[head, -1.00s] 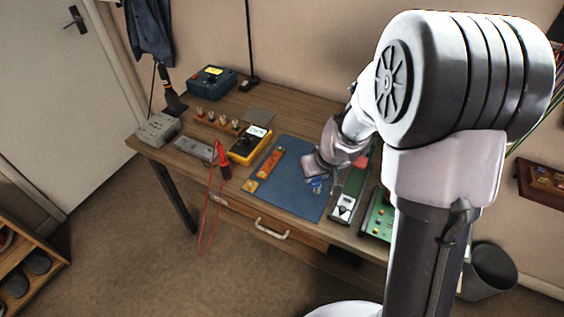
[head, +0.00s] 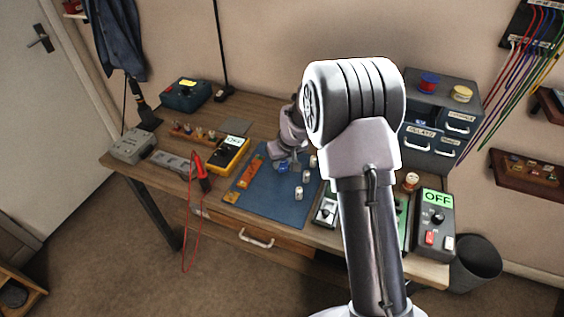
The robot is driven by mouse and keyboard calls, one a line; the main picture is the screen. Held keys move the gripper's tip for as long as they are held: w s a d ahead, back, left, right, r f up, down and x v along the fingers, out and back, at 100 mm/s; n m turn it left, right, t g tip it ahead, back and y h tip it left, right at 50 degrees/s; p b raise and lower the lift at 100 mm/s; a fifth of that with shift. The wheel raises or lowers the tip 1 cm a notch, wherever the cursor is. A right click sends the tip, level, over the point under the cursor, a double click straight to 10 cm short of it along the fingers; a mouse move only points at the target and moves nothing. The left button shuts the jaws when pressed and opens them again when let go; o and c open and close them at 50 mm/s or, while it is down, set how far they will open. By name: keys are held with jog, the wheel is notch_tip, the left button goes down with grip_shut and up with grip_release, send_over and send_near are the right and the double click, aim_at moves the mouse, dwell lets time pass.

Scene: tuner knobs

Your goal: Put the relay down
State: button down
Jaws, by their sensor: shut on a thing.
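My gripper (head: 290,164) is over the blue mat (head: 262,201) on the workbench, near its back half. It is shut on a small blue piece, the relay (head: 283,169), which shows just below the fingers. The relay is small in the view and partly covered by the fingers; I cannot tell whether its underside touches the mat. Three small whitish parts stand in a row on the right side of the mat, the nearest one (head: 299,193) towards the front edge.
On the right are a tester reading OFF (head: 436,219) and a drawer cabinet (head: 432,148). The mat's front middle is clear.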

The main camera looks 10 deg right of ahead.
jog(key=c, duration=1.1)
grip_release()
jog(key=shift+f, duration=0.1)
jog(key=shift+c, duration=0.2)
